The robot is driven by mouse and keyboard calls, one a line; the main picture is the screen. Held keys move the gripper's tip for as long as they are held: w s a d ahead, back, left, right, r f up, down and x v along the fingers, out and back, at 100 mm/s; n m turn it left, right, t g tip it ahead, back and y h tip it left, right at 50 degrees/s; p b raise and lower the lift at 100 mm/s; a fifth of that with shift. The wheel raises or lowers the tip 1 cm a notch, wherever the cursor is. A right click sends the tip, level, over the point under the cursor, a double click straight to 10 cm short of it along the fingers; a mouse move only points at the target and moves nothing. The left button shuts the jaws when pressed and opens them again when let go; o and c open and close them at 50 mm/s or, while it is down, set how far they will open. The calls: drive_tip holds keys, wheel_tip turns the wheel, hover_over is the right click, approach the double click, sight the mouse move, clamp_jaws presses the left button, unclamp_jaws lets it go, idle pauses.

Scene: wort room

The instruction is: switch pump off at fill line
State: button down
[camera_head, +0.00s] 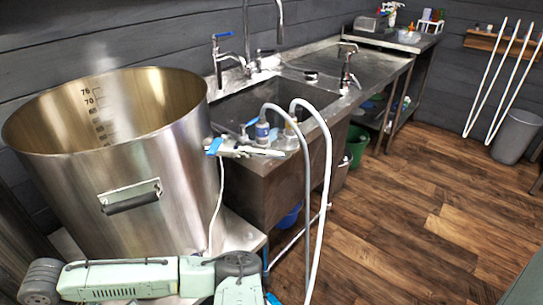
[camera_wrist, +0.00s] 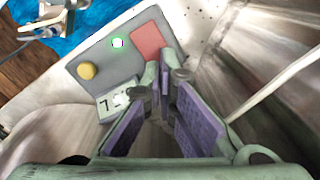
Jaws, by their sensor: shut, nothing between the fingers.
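A large steel kettle (camera_head: 150,185) stands at left in the head view. Its inner wall has a scale (camera_head: 98,105) with 75 and 70 near the top. The liquid surface is not visible.
A steel sink (camera_head: 270,95) with taps stands behind the kettle. Pale hoses (camera_head: 325,170) arch over its front edge. A metal fitting with blue parts (camera_head: 235,148) sits by the sink corner. A green bucket (camera_head: 357,140) is under the counter.

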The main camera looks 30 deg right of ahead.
drive_tip(key=shift+f, duration=0.25)
drive_tip(key=shift+f+b, duration=0.65)
drive_tip(key=shift+f, duration=0.25)
wheel_tip(320, 180, up, 6)
drive_tip(key=p, duration=0.5)
drive_tip(key=shift+r, duration=0.15)
